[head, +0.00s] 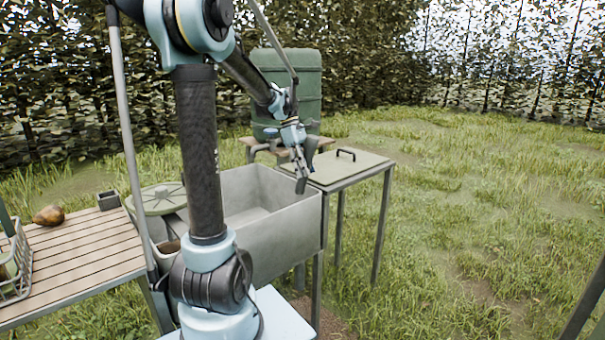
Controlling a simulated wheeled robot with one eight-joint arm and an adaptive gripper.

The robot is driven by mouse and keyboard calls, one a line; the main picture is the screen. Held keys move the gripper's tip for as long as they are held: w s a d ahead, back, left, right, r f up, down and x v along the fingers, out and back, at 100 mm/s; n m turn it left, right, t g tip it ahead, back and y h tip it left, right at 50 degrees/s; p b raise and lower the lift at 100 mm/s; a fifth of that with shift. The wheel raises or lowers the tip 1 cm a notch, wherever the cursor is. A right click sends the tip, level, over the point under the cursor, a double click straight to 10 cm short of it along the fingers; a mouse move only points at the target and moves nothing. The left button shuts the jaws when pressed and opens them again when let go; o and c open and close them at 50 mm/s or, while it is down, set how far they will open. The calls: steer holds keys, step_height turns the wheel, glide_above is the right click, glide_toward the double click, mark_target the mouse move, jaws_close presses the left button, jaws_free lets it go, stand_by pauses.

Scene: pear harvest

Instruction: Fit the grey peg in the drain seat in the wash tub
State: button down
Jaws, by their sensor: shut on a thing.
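The wash tub (285,235) is a grey, deep rectangular basin on metal legs in the middle of the head view. My gripper (301,168) is above the tub's right rim, pointing down. It is shut on a small dark grey piece, which looks like the grey peg (301,186). The peg hangs below the fingers near the rim; I cannot tell whether it is inside or outside the tub's edge. The tub's floor and the drain seat are hidden by the front wall and my arm.
A green-topped side table (350,170) with a black handle adjoins the tub's right side. A green barrel (290,62) stands behind. At left, a slatted table (85,245) carries a pear (48,215), a small grey box (108,200) and a wire basket (18,285). A round green lid (158,198) lies beside the tub.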

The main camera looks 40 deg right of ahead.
steer(key=shift+r, duration=1.55)
steer(key=shift+s, duration=0.1)
